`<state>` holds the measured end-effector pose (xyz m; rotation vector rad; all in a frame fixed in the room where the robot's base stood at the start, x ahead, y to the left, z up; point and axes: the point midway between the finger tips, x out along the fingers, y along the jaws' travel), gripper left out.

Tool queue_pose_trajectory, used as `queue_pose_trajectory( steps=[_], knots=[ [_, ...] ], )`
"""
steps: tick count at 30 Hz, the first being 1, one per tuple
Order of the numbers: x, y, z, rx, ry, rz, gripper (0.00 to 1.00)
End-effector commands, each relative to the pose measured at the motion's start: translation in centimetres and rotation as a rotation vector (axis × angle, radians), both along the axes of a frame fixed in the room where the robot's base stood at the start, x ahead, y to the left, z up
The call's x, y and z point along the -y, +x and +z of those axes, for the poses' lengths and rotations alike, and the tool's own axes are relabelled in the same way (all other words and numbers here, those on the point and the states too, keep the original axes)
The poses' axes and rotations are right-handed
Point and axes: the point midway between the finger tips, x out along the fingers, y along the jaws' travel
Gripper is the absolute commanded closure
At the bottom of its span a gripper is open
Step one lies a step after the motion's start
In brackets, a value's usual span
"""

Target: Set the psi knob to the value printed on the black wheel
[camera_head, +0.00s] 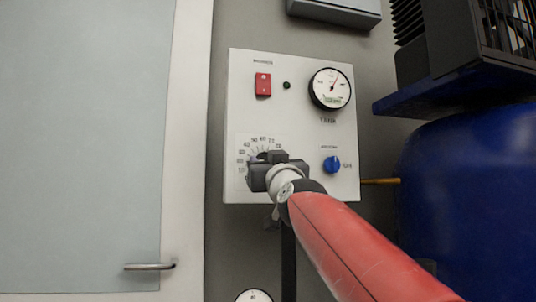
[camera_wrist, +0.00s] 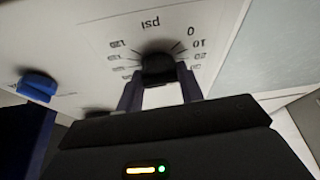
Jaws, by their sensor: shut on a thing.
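The black psi knob (camera_wrist: 158,68) sits on a white control panel (camera_head: 237,95), with a printed psi scale fanned around it. In the wrist view the scale appears upside down, with 0, 10 and 20 readable on the right and blurred larger numbers on the left. My gripper (camera_wrist: 160,82) is shut on the knob, one dark finger on each side. In the head view my gripper (camera_head: 279,173) covers most of the knob and the lower part of the scale. I cannot read the knob's pointer. I see no black wheel with a printed value.
The panel also carries a red switch (camera_head: 263,84), a round gauge (camera_head: 330,89) and a blue knob (camera_head: 332,165). A blue tank (camera_head: 470,200) stands close on the right. A pale door with a handle (camera_head: 150,266) is on the left.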

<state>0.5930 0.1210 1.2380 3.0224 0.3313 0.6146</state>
Motion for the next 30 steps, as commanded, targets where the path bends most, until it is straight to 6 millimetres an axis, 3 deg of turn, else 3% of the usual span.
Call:
queue_pose_trajectory(
  steps=[3, 20, 30],
  knots=[
    [-0.70, -0.24, 0.43, -0.009, 0.065, 0.015, 0.86],
    [-0.23, -0.25, 0.36, -0.073, 0.385, 0.001, 0.86],
    [-0.41, -0.28, 0.45, -0.137, 0.694, 0.002, 0.86]
  ],
)
